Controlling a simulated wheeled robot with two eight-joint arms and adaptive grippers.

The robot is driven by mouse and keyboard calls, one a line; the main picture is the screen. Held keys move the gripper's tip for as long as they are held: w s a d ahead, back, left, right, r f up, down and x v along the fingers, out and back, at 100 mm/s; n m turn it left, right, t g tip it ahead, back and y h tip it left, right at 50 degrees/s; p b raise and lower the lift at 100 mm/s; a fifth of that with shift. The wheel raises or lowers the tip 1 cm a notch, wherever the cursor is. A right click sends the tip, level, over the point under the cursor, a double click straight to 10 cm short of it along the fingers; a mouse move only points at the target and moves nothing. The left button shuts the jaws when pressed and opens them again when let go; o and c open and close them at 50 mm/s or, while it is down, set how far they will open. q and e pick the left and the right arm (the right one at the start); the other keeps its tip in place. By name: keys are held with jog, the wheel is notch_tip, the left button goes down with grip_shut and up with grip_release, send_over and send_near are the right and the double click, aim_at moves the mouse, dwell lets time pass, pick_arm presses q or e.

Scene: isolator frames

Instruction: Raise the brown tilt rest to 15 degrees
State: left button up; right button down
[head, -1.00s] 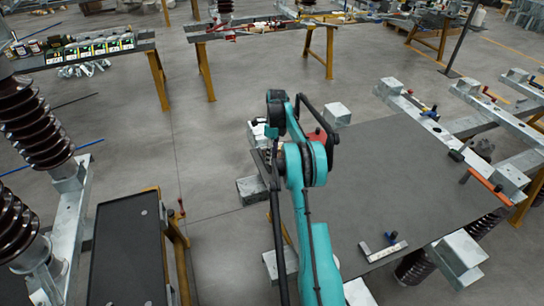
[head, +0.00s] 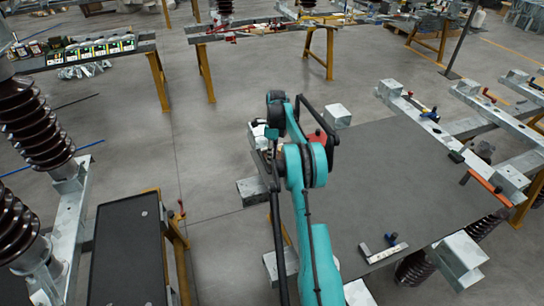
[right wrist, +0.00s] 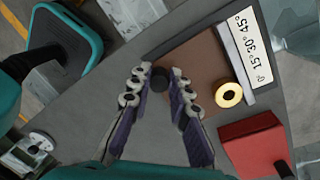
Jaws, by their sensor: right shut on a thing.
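The brown tilt rest (right wrist: 195,68) shows in the right wrist view as a flat brown panel with a dark round knob (right wrist: 159,80) on it. A white scale plate (right wrist: 248,45) marked 15, 30 and 45 degrees stands along its right side. My right gripper (right wrist: 160,76) has its two fingers on either side of the knob and is shut on it. The rest's angle cannot be read from this view. My left gripper is not in view.
A yellow ring (right wrist: 229,94) and a red block (right wrist: 254,146) lie close to the right of my fingers. In the head view the dark grey table top (head: 400,185) is mostly clear, with a metal square (head: 383,252) near its front edge. Steel beams (head: 440,125) stand at right.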

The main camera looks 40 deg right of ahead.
jog(key=shift+d+r, duration=0.1)
dwell(0.7)
jog(key=c, duration=1.4)
grip_release()
jog(key=shift+w, duration=0.1)
jog(key=r, duration=0.4)
jog(key=d+r, duration=0.1)
jog(key=r, duration=0.6)
jog(key=shift+w+d+r, duration=0.35)
